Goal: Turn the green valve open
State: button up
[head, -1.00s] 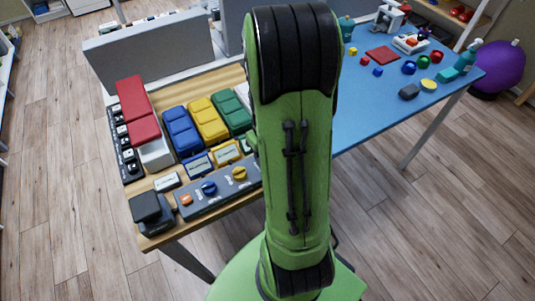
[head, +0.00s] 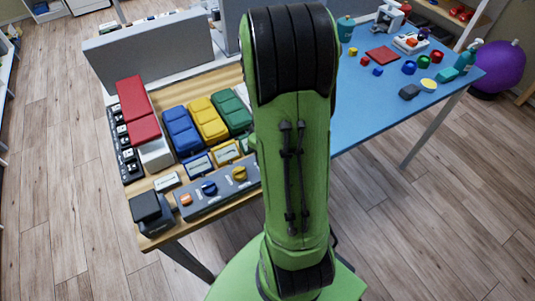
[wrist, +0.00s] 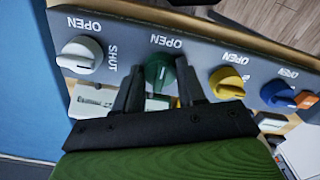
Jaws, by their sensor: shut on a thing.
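The green valve (wrist: 160,70) is a round knob on a grey panel (wrist: 205,50), seen in the wrist view. The word OPEN stands just above it, upside down in the picture. My gripper (wrist: 160,80) is at the green valve, one dark finger on each side, shut on it. The fingers cover part of the knob, and I cannot tell exactly which way its grip ridge points. In the head view my green arm hides the green valve and the gripper; the left part of the panel (head: 218,198) shows there.
On the same panel are a white valve (wrist: 82,55), a yellow valve (wrist: 227,82), a blue valve (wrist: 277,95) and an orange piece (wrist: 306,100). Behind the panel, blue (head: 182,130), yellow (head: 208,120) and green (head: 233,110) stepped blocks stand close. A blue table (head: 375,100) is at right.

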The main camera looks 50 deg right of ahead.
jog(key=o, duration=1.1)
jog(key=shift+c, duration=0.2)
notch_tip(320, 180, up, 16)
jog(key=p, duration=0.5)
jog(key=shift+f, duration=0.15)
jog(key=s+a+r+t+p, duration=0.1)
jog(key=s+a+r+t, duration=0.1)
jog(key=a, duration=0.3)
jog(key=s+a+r+m+t+p, duration=0.1)
jog(key=s+a+r, duration=0.1)
jog(key=a+r, duration=0.2)
jog(key=s+a+r+t, duration=0.2)
jog(key=s+a+r, duration=0.1)
jog(key=a, duration=0.5)
jog(key=shift+r+t+p, duration=0.3)
jog(key=shift+r+p, duration=0.1)
jog(key=shift+r, duration=0.05)
